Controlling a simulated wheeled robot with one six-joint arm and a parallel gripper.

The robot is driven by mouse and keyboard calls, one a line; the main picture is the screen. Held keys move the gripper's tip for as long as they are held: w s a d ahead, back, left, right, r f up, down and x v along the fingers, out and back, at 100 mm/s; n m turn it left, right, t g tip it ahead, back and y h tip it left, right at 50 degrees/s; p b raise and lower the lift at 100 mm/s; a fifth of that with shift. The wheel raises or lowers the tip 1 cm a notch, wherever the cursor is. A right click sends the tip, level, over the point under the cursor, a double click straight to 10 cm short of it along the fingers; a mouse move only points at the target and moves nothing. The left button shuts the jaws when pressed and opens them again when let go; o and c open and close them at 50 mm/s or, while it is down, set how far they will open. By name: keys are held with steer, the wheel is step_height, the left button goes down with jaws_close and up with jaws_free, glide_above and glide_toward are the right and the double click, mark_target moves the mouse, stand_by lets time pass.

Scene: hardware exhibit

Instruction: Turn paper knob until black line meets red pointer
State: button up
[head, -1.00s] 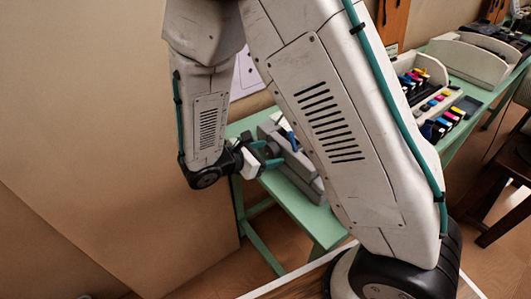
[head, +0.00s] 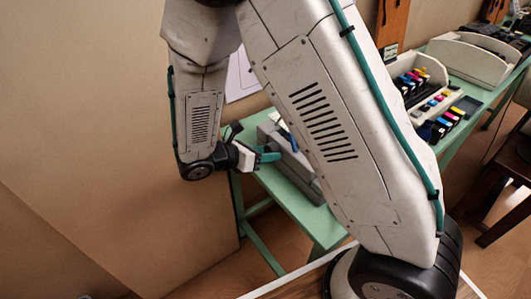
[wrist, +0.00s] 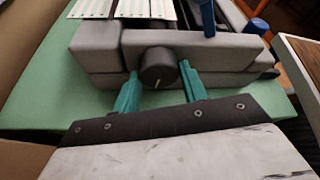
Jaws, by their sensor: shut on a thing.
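A round dark grey knob (wrist: 158,68) sits on the front face of a grey machine (wrist: 215,53). A short pale line shows on the knob's face, running toward its lower edge. I see no black line and no red pointer. My gripper (wrist: 159,70) has one teal finger at each side of the knob and is shut on it. In the head view my gripper (head: 268,155) is at the left end of the machine (head: 303,176); the knob is hidden there.
The machine stands on a green table (head: 312,217). Colored cartridges (head: 440,112) stand farther along the table. A brown chair (head: 500,200) is at the right.

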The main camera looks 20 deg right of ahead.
steer(key=n+g, duration=0.1)
steer(key=n, duration=0.1)
steer(key=shift+w+n+g+h, duration=0.1)
steer(key=shift+n+g+h, duration=0.6)
steer(key=shift+n+g, duration=0.4)
steer(key=shift+n, duration=0.6)
steer(key=o, duration=1)
steer(key=shift+a, duration=0.1)
steer(key=v, duration=0.7)
steer(key=shift+a, duration=0.4)
steer(key=shift+w, duration=0.15)
